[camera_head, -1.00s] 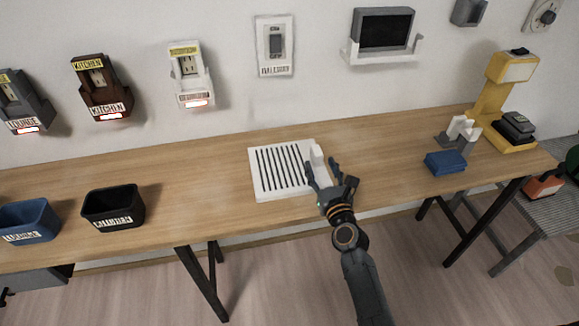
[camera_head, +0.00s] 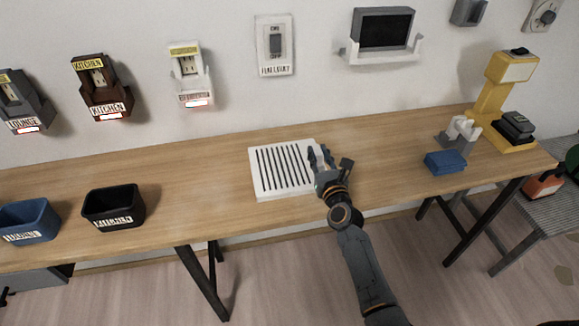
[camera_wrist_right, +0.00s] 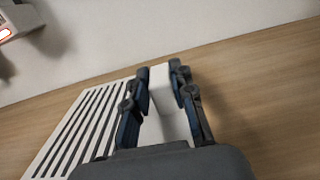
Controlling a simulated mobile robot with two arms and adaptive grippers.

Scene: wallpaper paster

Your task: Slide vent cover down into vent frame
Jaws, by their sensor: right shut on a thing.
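The white vent cover (camera_head: 283,170) with dark slats lies flat on the wooden table. It also shows in the right wrist view (camera_wrist_right: 86,122), left of my fingers. My right gripper (camera_head: 318,160) is at the cover's right end, shut on its raised white tab (camera_wrist_right: 161,90). In the right wrist view my gripper (camera_wrist_right: 162,92) has one finger on each side of the tab. No vent frame can be made out for certain; a dark screen-like panel in a white open-topped holder (camera_head: 381,50) is on the wall. My left gripper is not in view.
A blue block (camera_head: 445,162) and a white-grey stand (camera_head: 462,132) are on the table to the right, near a yellow machine (camera_head: 492,95). A black bin (camera_head: 113,207) and a blue bin (camera_head: 28,222) stand at the left. Outlet boxes and a switch (camera_head: 275,45) hang on the wall.

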